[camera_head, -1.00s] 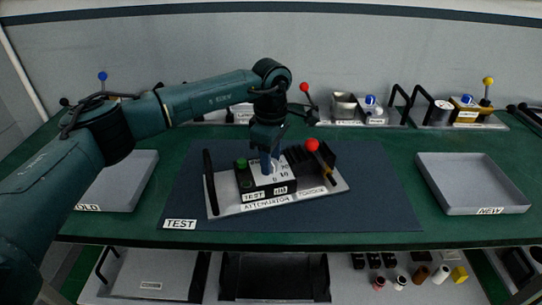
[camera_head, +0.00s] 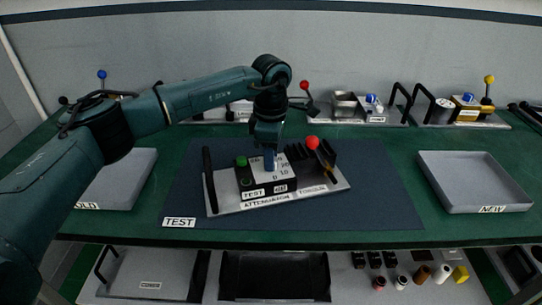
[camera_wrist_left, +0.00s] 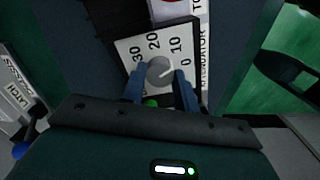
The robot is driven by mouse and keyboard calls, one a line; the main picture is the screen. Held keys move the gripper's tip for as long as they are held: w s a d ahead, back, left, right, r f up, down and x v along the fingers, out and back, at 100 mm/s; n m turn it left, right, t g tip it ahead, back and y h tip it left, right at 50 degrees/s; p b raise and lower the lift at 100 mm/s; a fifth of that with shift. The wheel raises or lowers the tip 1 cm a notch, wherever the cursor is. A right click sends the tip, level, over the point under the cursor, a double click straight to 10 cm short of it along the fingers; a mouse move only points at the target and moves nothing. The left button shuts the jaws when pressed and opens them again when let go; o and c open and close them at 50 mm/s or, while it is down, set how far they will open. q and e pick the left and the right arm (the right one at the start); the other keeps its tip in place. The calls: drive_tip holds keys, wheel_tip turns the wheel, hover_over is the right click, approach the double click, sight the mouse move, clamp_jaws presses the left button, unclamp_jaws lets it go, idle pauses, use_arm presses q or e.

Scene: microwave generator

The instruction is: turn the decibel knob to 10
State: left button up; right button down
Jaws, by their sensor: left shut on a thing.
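The attenuator module (camera_head: 225,207) lies slightly tilted on the dark TEST mat (camera_head: 385,205). Its white dial plate (camera_wrist_left: 129,46) carries the numbers 30, 20, 10 and 0. The round grey decibel knob (camera_wrist_left: 159,70) sits in the middle of the plate. Its white pointer line faces the 10 and 0 side; I cannot tell the exact reading. My left gripper (camera_head: 269,162) comes down from above onto the knob. In the left wrist view its blue fingers (camera_wrist_left: 159,80) are shut on the knob, one on each side. In the head view the knob is hidden behind the fingers. My right gripper is not in view.
A black handle (camera_head: 208,180) rises at the module's left end. The OLD tray (camera_head: 128,180) and NEW tray (camera_head: 475,205) are empty. Other modules line the back.

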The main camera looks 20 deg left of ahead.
use_arm(q)
drive_tip(key=shift+n, duration=1.1)
drive_tip(key=shift+n+b, duration=0.4)
drive_tip(key=shift+n, duration=0.2)
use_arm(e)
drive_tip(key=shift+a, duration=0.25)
use_arm(q)
drive_tip(key=shift+n, duration=0.3)
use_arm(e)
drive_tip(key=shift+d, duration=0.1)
use_arm(q)
drive_tip(key=o, duration=1)
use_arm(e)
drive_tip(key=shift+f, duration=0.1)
use_arm(q)
wheel_tip(320, 180, up, 13)
drive_tip(key=shift+r+b, duration=0.15)
drive_tip(key=shift+b, duration=0.4)
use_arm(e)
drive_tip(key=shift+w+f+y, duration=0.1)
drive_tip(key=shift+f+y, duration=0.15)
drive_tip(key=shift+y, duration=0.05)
